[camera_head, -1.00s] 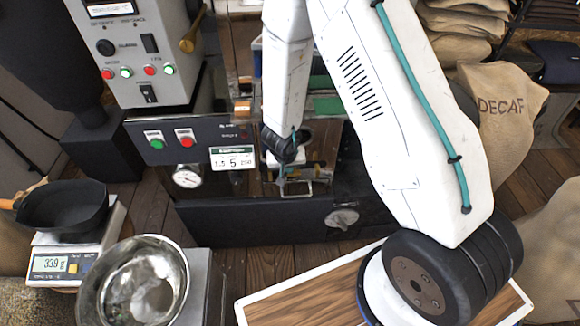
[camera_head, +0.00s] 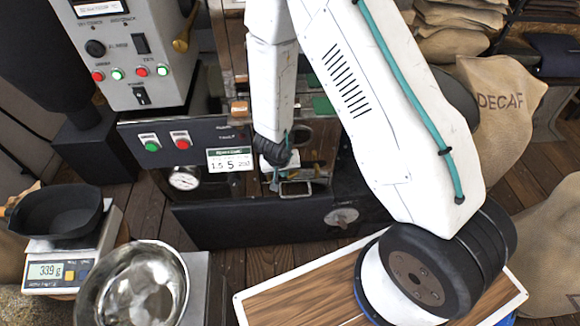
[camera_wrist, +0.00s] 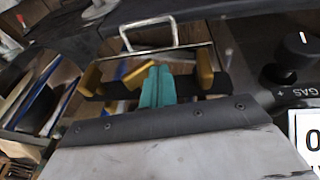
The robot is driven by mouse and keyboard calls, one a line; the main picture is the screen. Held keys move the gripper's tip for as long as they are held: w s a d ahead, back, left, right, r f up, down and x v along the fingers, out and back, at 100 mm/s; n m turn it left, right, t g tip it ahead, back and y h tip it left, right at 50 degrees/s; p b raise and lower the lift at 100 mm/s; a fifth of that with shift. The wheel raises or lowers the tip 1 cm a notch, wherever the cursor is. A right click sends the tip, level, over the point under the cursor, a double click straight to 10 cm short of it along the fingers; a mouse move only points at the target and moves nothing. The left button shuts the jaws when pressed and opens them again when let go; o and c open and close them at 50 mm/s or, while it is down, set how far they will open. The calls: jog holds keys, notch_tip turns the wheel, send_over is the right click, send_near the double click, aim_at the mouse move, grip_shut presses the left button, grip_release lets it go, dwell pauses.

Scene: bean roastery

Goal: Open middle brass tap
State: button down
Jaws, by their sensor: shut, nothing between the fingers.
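Three brass-coloured taps stand in a row in the wrist view: a left tap (camera_wrist: 91,79), a middle tap (camera_wrist: 138,75) and a right tap (camera_wrist: 205,68). My gripper (camera_wrist: 160,72) has teal fingers that are shut and empty. In the wrist view its tips appear just right of the middle tap, between it and the right tap; I cannot tell whether they touch it. In the head view my gripper (camera_head: 274,184) hangs low in front of the roaster, and the taps cannot be made out there.
A wire bracket (camera_wrist: 150,36) lies beyond the taps. A black knob (camera_wrist: 303,42) by a GAS label is at the right. In the head view a button panel (camera_head: 175,150) and a dark front panel (camera_head: 260,222) are close to my arm. A steel bowl (camera_head: 140,285) stands front left.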

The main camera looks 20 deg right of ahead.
jog(key=shift+w+a+f, duration=0.1)
jog(key=shift+a+f, duration=0.45)
jog(key=shift+f, duration=0.3)
jog(key=shift+r, duration=0.1)
dwell(1.0)
jog(key=v, duration=0.7)
jog(key=shift+r, duration=0.25)
jog(key=shift+a, duration=0.1)
